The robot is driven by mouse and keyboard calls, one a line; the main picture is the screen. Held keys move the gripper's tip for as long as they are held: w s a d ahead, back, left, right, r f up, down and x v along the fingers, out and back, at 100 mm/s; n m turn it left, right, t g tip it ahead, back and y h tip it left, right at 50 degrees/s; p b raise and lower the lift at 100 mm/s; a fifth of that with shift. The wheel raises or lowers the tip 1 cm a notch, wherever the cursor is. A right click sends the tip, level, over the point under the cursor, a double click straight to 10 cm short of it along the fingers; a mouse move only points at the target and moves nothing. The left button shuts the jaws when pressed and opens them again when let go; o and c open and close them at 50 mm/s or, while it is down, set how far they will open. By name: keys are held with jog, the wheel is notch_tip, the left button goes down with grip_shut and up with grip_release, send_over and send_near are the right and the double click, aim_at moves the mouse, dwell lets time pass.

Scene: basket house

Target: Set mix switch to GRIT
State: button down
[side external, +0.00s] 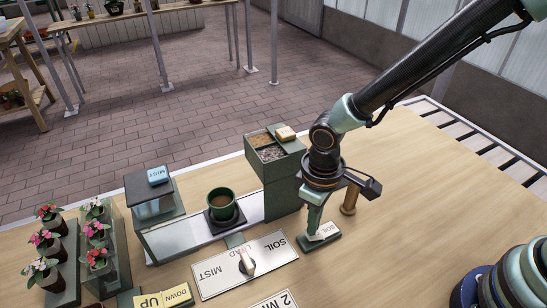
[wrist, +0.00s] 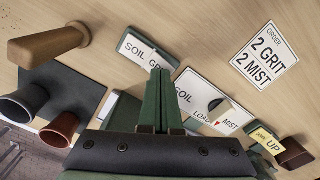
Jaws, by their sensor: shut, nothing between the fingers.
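The mix switch is a dark green block (side external: 332,239) with a white plate; in the wrist view the plate (wrist: 136,48) reads SOIL and GRIT. My gripper (side external: 314,234) is shut and empty, pointing down at this block. In the wrist view its fingertips (wrist: 160,72) overlap the GRIT end of the plate. I cannot tell whether they touch it.
Left of the switch lies a SOIL, LOAD, MIST dial plate (side external: 222,279) with a pale knob (side external: 246,262). A green pot (side external: 222,205) stands behind it. A two-part bin (side external: 279,190) and a wooden peg (side external: 349,200) stand nearby. An order card (wrist: 264,57) reads 2 GRIT, 2 MIST.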

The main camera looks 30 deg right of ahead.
jog(key=shift+f, duration=0.7)
dwell(0.3)
jog(key=shift+r, duration=3.55)
jog(key=s+d+r+m+t, duration=0.1)
jog(key=d+r+m+t, duration=0.1)
jog(key=d+r, duration=0.5)
jog(key=s+d+r+m+t, duration=0.1)
jog(key=d+r+m+t, duration=0.2)
jog(key=d+r, duration=0.5)
jog(key=d+m, duration=0.1)
jog(key=d, duration=0.5)
jog(key=shift+t, duration=0.3)
